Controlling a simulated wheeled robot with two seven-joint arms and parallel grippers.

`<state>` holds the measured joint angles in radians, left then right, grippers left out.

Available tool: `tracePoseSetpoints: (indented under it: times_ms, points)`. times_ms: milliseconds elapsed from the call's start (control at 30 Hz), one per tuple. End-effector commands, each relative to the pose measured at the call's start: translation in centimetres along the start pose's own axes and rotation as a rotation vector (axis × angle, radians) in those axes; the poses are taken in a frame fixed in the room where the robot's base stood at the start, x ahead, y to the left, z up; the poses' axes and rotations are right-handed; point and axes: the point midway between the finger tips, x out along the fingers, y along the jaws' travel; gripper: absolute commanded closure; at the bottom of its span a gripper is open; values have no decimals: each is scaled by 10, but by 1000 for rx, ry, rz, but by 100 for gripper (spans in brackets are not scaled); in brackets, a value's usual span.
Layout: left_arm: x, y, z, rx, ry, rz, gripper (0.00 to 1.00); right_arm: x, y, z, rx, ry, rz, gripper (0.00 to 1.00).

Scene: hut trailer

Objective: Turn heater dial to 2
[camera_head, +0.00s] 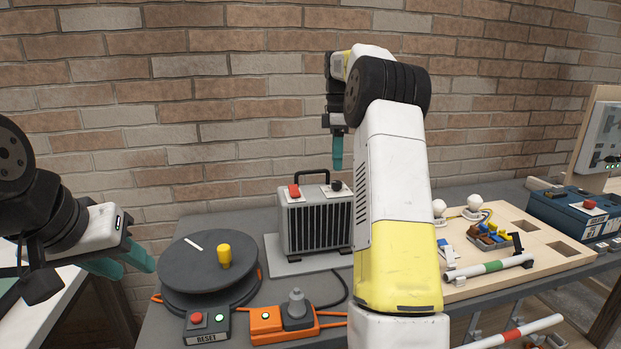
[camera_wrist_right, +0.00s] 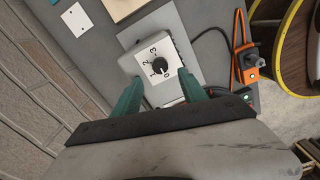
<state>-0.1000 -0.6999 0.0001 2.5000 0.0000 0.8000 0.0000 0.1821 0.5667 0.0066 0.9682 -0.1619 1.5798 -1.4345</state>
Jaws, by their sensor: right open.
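The heater (camera_head: 315,222) is a grey box with black front slats and a black handle. It has a red switch (camera_head: 294,191) and a black dial (camera_head: 335,186) on top. In the right wrist view the dial (camera_wrist_right: 160,67) sits on a white plate marked 0 to 3; I cannot tell its setting for sure. My right gripper (camera_head: 337,152) is above the heater, pointing down, apart from the dial. In the wrist view its teal fingers (camera_wrist_right: 161,85) are open and empty, below the dial in the picture. My left gripper (camera_head: 122,263) is open and empty at the left.
A black reel (camera_head: 210,265) with a yellow knob stands left of the heater. A reset box (camera_head: 207,325) and an orange socket (camera_head: 268,322) are in front. A wooden board (camera_head: 530,245) with bulbs and rods lies right. A brick wall is behind.

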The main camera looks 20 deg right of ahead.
Motion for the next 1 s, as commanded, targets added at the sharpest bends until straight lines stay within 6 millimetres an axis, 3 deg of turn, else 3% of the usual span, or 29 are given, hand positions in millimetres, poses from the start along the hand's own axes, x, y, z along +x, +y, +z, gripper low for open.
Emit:
tracePoseSetpoints:
  times_ms: [200,400,733,767,1000]
  points:
    - [0,0,0,0,0,0,64,36,-1,0,1,0,-2,50]
    - [0,0,0,0,0,0,64,59,-1,0,2,1,0,50]
    - [0,0,0,0,0,0,64,64,0,0,2,1,1,50]
    - [0,0,0,0,0,0,64,64,0,0,2,1,1,52]
    - [0,0,0,0,0,0,64,64,0,0,2,1,2,99]
